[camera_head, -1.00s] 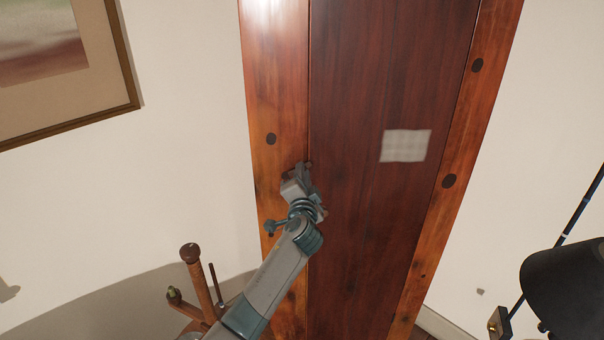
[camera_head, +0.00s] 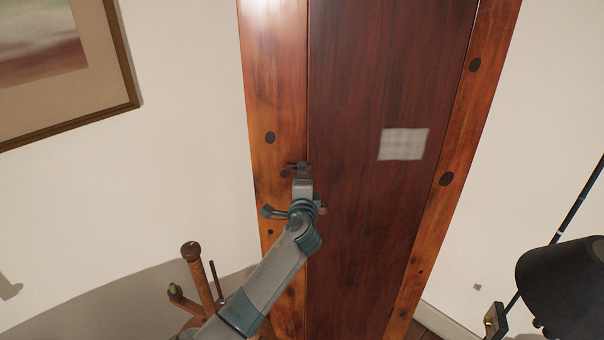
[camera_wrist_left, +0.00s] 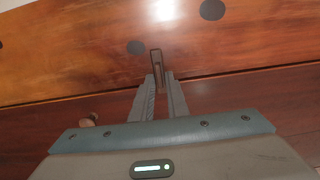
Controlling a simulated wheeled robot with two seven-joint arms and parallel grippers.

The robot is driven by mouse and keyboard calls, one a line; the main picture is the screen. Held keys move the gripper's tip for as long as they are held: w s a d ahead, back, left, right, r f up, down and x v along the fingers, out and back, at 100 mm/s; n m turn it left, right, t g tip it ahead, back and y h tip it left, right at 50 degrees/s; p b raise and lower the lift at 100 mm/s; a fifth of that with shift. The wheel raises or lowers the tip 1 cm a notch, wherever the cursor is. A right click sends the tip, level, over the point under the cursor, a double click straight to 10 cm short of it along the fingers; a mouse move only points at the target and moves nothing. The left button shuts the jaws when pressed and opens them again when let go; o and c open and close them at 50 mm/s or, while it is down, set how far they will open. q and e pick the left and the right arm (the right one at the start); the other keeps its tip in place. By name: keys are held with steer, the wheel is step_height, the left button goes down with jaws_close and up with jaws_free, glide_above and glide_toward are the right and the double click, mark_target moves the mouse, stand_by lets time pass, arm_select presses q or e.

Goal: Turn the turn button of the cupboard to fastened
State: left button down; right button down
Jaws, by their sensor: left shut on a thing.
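The tall red-brown cupboard door (camera_head: 375,90) stands beside a lighter orange wooden frame strip (camera_head: 276,100), with a thin seam between them. The turn button (camera_head: 290,166) is a small dark bar at this seam. In the left wrist view the turn button (camera_wrist_left: 156,57) lies across the seam, its far end on the frame side. My left gripper (camera_head: 301,172) is at the button. In the left wrist view its two fingers (camera_wrist_left: 160,86) are shut on the button, hiding its near part. My right gripper is not in view.
A small round knob (camera_wrist_left: 88,120) sits on the door side near my left gripper. A wooden stand with pegs (camera_head: 205,280) is at lower left, close to my left arm. A black lamp shade (camera_head: 565,285) is at lower right. A pale patch (camera_head: 403,144) is on the door.

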arm_select(q)
steer(key=shift+f, duration=0.1)
steer(key=c, duration=1.9)
jaws_free()
steer(key=shift+s, duration=0.1)
steer(key=shift+s+b, duration=2.25)
steer(key=shift+s, duration=6.4)
steer(key=shift+a, duration=0.1)
